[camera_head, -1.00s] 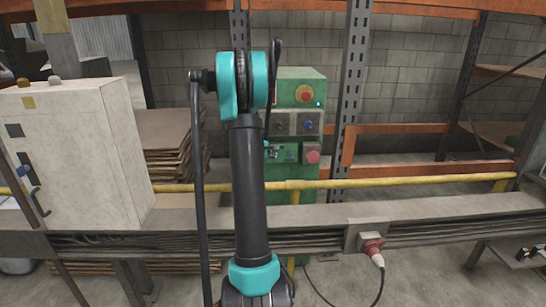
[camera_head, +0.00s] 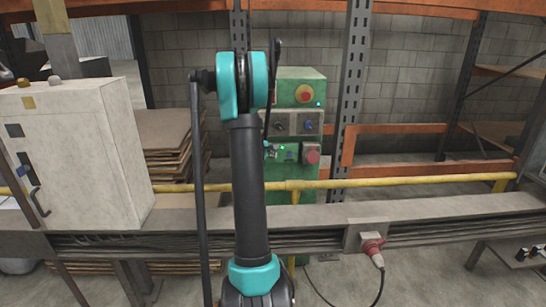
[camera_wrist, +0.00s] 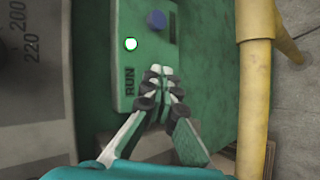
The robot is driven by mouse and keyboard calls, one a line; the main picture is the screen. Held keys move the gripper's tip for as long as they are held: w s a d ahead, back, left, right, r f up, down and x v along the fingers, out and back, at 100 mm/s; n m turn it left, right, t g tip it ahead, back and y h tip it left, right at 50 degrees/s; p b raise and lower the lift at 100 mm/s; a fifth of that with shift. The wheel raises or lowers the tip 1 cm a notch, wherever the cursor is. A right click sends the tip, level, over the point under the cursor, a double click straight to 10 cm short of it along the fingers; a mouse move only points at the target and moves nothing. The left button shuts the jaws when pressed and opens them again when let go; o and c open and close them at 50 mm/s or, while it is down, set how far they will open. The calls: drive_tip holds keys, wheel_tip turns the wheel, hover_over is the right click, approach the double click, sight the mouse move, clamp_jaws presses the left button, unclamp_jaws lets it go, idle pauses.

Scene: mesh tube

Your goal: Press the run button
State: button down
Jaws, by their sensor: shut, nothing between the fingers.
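A green control box (camera_head: 301,88) stands behind the beam, partly hidden by my arm. In the wrist view its green panel (camera_wrist: 121,72) carries the printed word RUN (camera_wrist: 129,82), a brightly lit round light (camera_wrist: 130,44) and a blue knob (camera_wrist: 156,20). My gripper (camera_wrist: 161,74) is shut and empty, its fingertips just right of the RUN lettering, over the panel's lower edge. Whether the tips touch the panel cannot be told. No separate run button shows clearly; the fingers cover part of the panel.
A red button (camera_head: 304,93) on yellow and a red knob (camera_head: 312,153) sit on the box. A yellow pipe (camera_head: 400,182) runs across in front, close on the right in the wrist view (camera_wrist: 254,90). A pale cabinet (camera_head: 75,150) stands left.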

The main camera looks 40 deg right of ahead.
drive_tip(key=s+a, duration=0.3)
drive_tip(key=s, duration=0.2)
idle(0.7)
drive_tip(key=shift+s+a, duration=0.1)
idle(0.5)
drive_tip(key=s+a+f+m+y, duration=0.2)
drive_tip(key=s+a, duration=0.6)
drive_tip(key=a, duration=0.5)
drive_tip(key=s+a+f+m+y, duration=0.2)
drive_tip(key=s+a+y, duration=0.3)
drive_tip(key=s+a, duration=0.4)
drive_tip(key=s+a+f+m+y, duration=0.2)
drive_tip(key=s+a, duration=0.7)
drive_tip(key=a, duration=1)
drive_tip(key=shift+a+f+g+y, duration=0.3)
drive_tip(key=shift+f+y, duration=0.1)
drive_tip(key=shift+y, duration=0.4)
